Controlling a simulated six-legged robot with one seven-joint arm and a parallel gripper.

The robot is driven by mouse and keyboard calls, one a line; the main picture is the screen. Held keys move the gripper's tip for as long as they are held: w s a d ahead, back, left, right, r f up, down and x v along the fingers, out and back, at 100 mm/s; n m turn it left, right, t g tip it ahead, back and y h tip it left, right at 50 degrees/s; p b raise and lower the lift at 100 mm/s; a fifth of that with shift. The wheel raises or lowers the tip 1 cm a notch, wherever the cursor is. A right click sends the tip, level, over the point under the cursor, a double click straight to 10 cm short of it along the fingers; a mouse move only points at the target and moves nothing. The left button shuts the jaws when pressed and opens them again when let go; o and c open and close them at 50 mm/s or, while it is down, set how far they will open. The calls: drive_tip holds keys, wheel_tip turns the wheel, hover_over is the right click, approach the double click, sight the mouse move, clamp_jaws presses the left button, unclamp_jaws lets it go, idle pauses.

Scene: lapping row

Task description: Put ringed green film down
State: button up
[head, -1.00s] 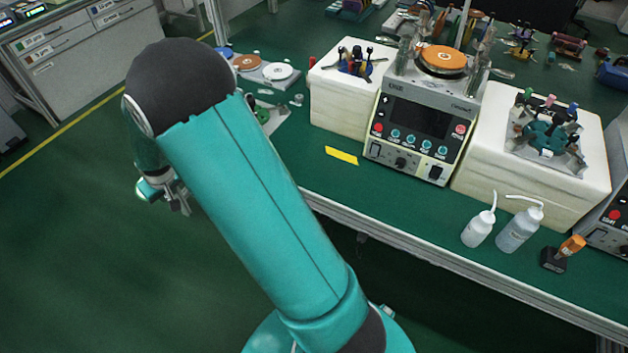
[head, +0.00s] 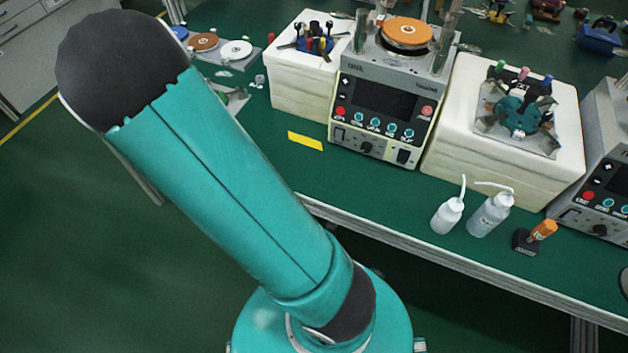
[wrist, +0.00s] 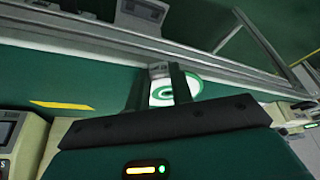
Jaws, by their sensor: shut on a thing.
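The ringed green film (wrist: 160,93), a white disc with green rings, shows between and behind the two dark fingers of my gripper (wrist: 158,72) in the wrist view. The fingers are shut on it, with a small grey piece at their tips. They cover parts of the disc. Green bench top lies around it in the picture; I cannot tell whether it touches the bench. In the head view my arm hides the gripper and the film.
The green bench (head: 385,205) has a yellow strip (head: 305,141), a lapping machine (head: 385,105) with an orange disc, two white blocks, two bottles (head: 490,214) and an orange-handled tool (head: 536,236). Orange and white discs (head: 235,50) lie at the back left.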

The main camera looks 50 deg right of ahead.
drive_tip(key=s+d+m, duration=0.2)
drive_tip(key=s, duration=0.1)
drive_tip(key=s+d+r+m+g+h, duration=0.1)
drive_tip(key=s+d+m, duration=0.1)
drive_tip(key=s, duration=0.2)
drive_tip(key=s+d+r+m+g, duration=0.1)
drive_tip(key=s+d+m, duration=0.2)
drive_tip(key=shift+s, duration=0.35)
drive_tip(key=s+r+m+g+y, duration=0.1)
drive_tip(key=s+r+m+g, duration=0.15)
drive_tip(key=s+m, duration=0.4)
drive_tip(key=s+d+r+m+g+y, duration=0.1)
drive_tip(key=s+r+m, duration=0.3)
drive_tip(key=s+m, duration=0.3)
drive_tip(key=s+r+m+g+y, duration=0.1)
drive_tip(key=s+r+m+g, duration=0.15)
drive_tip(key=s+m, duration=0.45)
drive_tip(key=n, duration=0.3)
hover_over(378, 192)
drive_tip(key=w, duration=0.2)
drive_tip(key=shift+m, duration=0.25)
drive_tip(key=f, duration=0.5)
drive_tip(key=a+f, duration=0.1)
drive_tip(key=f, duration=0.2)
drive_tip(key=shift+s+f, duration=0.2)
drive_tip(key=shift+d+f, duration=0.3)
drive_tip(key=shift+f, duration=0.05)
drive_tip(key=shift+d+f+t, duration=0.1)
drive_tip(key=shift+f+t, duration=0.2)
drive_tip(key=shift+f, duration=1.35)
